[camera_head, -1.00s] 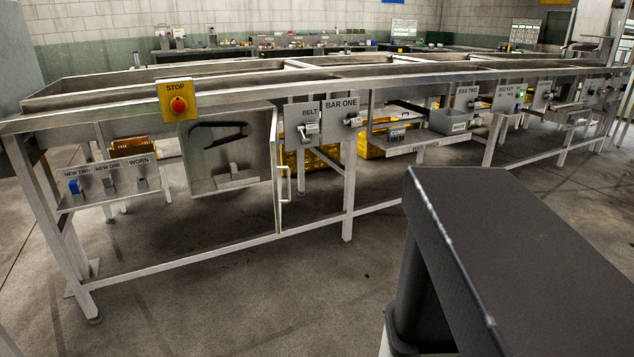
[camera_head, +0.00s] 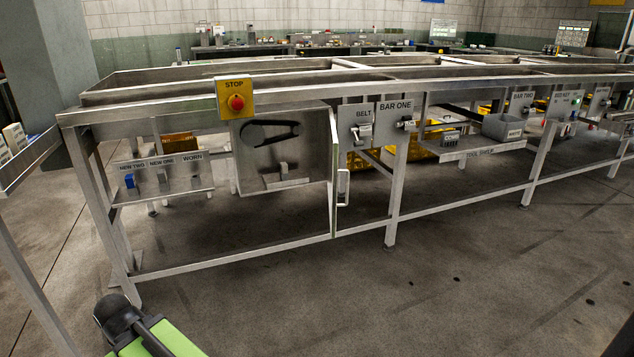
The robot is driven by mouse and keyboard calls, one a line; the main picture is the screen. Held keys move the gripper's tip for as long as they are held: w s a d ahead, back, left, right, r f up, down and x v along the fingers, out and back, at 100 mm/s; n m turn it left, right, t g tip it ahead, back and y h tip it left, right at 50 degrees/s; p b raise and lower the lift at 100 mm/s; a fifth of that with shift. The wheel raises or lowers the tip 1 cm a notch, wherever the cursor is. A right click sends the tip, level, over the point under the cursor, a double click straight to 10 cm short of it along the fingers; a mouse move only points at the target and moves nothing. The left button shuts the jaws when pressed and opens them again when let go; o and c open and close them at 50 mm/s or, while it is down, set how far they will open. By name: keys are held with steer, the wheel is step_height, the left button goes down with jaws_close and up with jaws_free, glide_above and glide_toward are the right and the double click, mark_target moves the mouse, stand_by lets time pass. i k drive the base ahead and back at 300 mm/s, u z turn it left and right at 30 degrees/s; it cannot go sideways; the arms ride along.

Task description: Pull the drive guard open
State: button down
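The drive guard (camera_head: 333,180) is a thin metal panel under the sizer's front rail, seen nearly edge-on. It stands swung out at the right side of the drive housing (camera_head: 300,155). Its pale bar handle (camera_head: 343,188) is on the side facing right. The housing's front is uncovered, and a dark belt loop (camera_head: 270,132) shows inside. My gripper is not in view, and nothing is seen touching the handle.
A yellow plate with a red STOP button (camera_head: 236,102) is above the housing. The BELT switch (camera_head: 363,132) is right of the guard. A green and black object (camera_head: 150,335) is at bottom left; I cannot tell what it is. The floor in front is largely clear.

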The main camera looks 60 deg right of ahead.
mark_target(333, 170)
steer(key=u, duration=0.2)
steer(key=i, duration=0.85)
steer(key=z, duration=0.25)
